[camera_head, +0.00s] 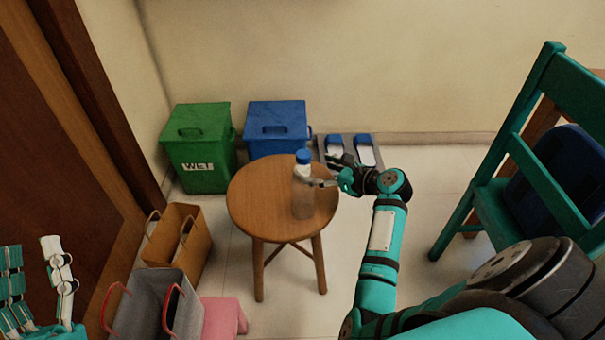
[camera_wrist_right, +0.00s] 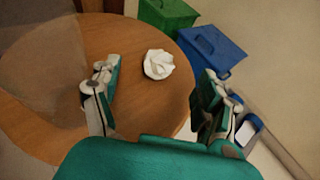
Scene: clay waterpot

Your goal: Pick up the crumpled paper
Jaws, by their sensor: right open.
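The crumpled paper (camera_wrist_right: 158,64) is a small white wad on the round wooden stool (camera_wrist_right: 130,35), in the right wrist view. In the head view a white patch shows around the upper part of the clear bottle (camera_head: 303,200) with a blue cap; I cannot tell whether it is the paper behind it. My right gripper (camera_head: 336,173) is open at the stool's right edge, beside the bottle. In the wrist view the paper lies ahead, between the lines of its two fingers (camera_wrist_right: 158,88), untouched. My left gripper (camera_head: 40,265) is open and empty at the lower left.
A green bin (camera_head: 198,150) and a blue bin (camera_head: 277,128) stand behind the stool. Brown and grey bags (camera_head: 150,300) and a pink stool (camera_head: 224,318) are at the left front. A teal chair (camera_head: 545,145) stands at the right. The translucent bottle is close to the right gripper.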

